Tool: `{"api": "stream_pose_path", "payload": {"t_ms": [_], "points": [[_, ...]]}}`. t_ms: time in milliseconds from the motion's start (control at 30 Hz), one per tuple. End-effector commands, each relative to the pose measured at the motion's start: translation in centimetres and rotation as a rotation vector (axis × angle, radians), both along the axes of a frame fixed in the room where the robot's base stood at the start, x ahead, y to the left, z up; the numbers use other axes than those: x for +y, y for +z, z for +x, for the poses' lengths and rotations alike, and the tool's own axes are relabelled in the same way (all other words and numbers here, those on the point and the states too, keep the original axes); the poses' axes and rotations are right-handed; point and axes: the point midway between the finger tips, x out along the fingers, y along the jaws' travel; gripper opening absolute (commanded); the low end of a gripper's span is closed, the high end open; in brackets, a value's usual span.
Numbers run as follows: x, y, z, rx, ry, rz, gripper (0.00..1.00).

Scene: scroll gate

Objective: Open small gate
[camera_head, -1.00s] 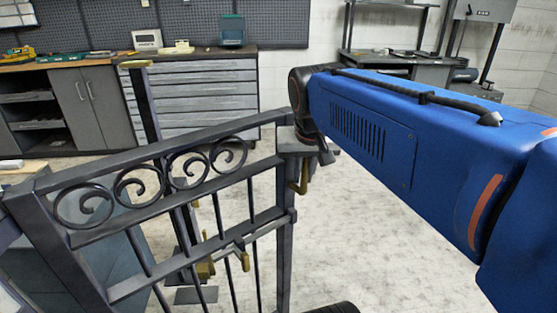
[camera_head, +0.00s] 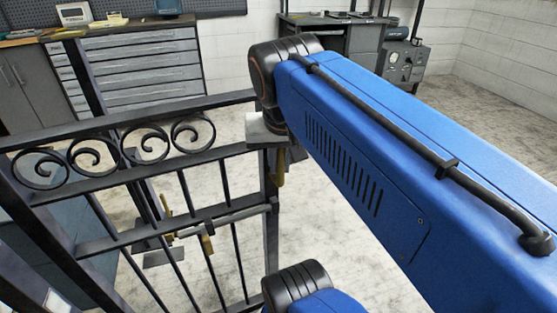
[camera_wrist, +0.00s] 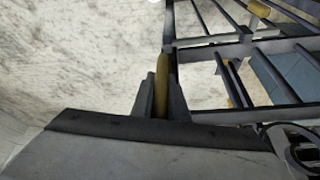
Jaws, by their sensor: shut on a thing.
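The small gate (camera_head: 133,165) is dark metal with a row of scrolls under its top rail and upright bars below. It stands across the left half of the head view and shows at the right in the wrist view (camera_wrist: 243,50). A brass handle (camera_wrist: 162,68) is by the gate's end upright. My gripper (camera_wrist: 161,92) is shut on this handle, with one finger on each side. In the head view my blue arm partly hides the gripper, and the handle (camera_head: 281,170) shows below it. A sliding latch bar (camera_head: 222,222) with a brass knob crosses the lower gate.
A dark post (camera_head: 84,75) stands behind the gate. Grey drawers (camera_head: 145,65) and a workbench line the back left. A dark bench (camera_head: 335,45) stands at the back right. The pale floor (camera_head: 330,215) beyond the gate and below my arm is clear.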

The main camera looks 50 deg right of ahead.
Motion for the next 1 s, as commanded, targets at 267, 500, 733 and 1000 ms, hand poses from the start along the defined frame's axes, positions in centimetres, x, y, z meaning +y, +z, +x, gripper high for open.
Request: {"api": "stream_pose_path", "payload": {"t_ms": [267, 500, 733, 1000], "points": [[-0.1, 0.2, -0.1, 0.001, -0.002, -0.010, 0.00], [-0.1, 0.2, -0.2, 0.001, -0.002, -0.010, 0.00], [0.0, 0.1, -0.1, 0.001, -0.001, -0.007, 0.22], [0.4, 1.4, -0.4, -0.001, 0.001, -0.005, 0.22]]}}
